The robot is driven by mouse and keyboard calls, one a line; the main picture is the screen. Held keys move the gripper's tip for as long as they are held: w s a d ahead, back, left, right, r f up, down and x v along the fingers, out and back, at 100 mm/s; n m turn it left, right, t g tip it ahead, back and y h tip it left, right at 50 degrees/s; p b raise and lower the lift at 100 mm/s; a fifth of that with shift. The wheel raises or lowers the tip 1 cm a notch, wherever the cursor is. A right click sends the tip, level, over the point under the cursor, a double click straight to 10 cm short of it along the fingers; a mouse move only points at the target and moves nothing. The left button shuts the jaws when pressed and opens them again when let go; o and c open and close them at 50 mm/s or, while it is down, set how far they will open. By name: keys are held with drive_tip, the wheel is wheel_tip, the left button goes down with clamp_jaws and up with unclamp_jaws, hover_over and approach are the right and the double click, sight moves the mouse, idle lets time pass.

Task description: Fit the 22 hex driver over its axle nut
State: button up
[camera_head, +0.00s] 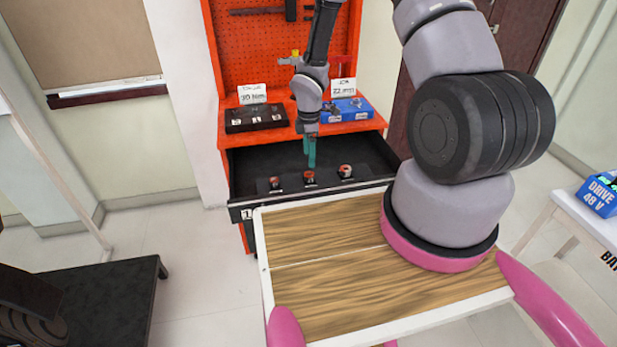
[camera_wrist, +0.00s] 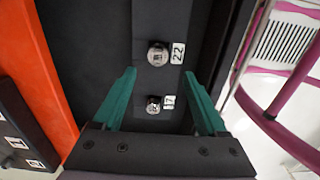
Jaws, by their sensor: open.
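The 22 hex driver (camera_wrist: 158,54) stands in a dark holder inside the open drawer, beside its white "22" label. A smaller driver marked 17 (camera_wrist: 153,104) stands below it in the wrist view. The head view shows three drivers in the row; their labels cannot be read there. My gripper (camera_wrist: 159,72) is open and empty, pointing down above the row. Its teal fingers also show in the head view (camera_head: 310,152), over the drawer. The 22 driver lies just beyond the fingertips in the wrist view. I cannot make out the axle nut.
On the orange bench behind the drawer (camera_head: 240,212) stand a black tray (camera_head: 256,117) with a "20 Nm" sign and a blue tray (camera_head: 347,109) with what looks like a "22 mm" sign. A blue drive box (camera_head: 600,194) sits on a white table at right.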

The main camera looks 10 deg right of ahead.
sight(309, 179)
drive_tip(key=f, duration=0.8)
drive_tip(key=shift+w, duration=0.2)
drive_tip(key=shift+d, duration=0.1)
drive_tip(key=shift+r, duration=0.1)
clamp_jaws()
